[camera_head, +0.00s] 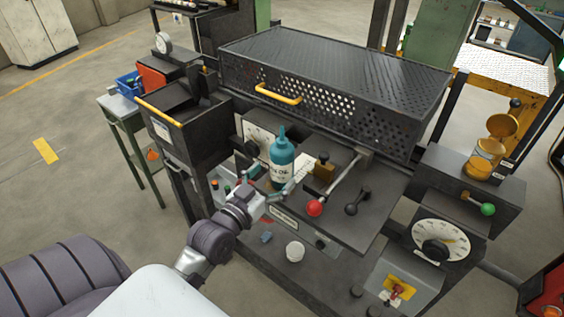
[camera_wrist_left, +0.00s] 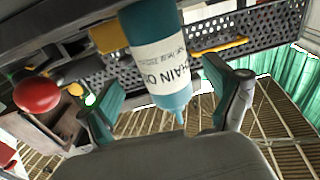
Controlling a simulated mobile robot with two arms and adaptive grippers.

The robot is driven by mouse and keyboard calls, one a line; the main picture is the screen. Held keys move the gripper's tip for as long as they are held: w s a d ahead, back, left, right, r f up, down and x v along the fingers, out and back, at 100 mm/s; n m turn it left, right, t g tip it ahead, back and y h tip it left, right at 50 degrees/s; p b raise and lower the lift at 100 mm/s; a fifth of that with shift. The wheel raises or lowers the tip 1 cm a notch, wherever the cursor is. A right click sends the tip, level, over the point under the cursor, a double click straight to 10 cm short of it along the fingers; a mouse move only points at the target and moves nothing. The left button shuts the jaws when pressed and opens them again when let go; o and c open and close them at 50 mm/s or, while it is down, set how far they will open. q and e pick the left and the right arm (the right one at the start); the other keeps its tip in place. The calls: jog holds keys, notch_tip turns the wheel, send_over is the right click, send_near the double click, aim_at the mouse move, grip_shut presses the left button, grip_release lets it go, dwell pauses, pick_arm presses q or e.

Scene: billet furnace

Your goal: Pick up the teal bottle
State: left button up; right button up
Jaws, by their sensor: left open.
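The teal bottle (camera_head: 282,162) stands upright on the machine's dark ledge, with a narrow nozzle on top and a white label. In the left wrist view the bottle (camera_wrist_left: 158,62) appears upside down, its label reading "CHAIN OIL". My left gripper (camera_head: 268,186) is at the bottle's near side, low on its body. In the left wrist view the open fingers of my left gripper (camera_wrist_left: 165,85) are on either side of the bottle, with gaps visible. The bottle's lower part is partly hidden by the gripper in the head view. My right gripper is not in view.
A red-knobbed lever (camera_head: 315,207) and a brass block (camera_head: 323,167) are close to the right of the bottle. The perforated black cover (camera_head: 335,85) with a yellow handle rises behind it. A white cup-like item (camera_head: 295,251) sits lower in front. Open floor lies left.

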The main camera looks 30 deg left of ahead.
aim_at(275, 171)
pick_arm(q)
jog(key=w, duration=0.1)
jog(key=w+p, duration=0.1)
jog(key=w, duration=0.2)
jog(key=shift+a+r, duration=0.1)
jog(key=shift+a, duration=0.15)
jog(key=shift+w, duration=0.4)
jog(key=shift+s, duration=0.1)
jog(key=shift+c, duration=0.2)
jog(key=shift+c, duration=1.2)
jog(key=c, duration=1.1)
jog(key=shift+c, duration=0.5)
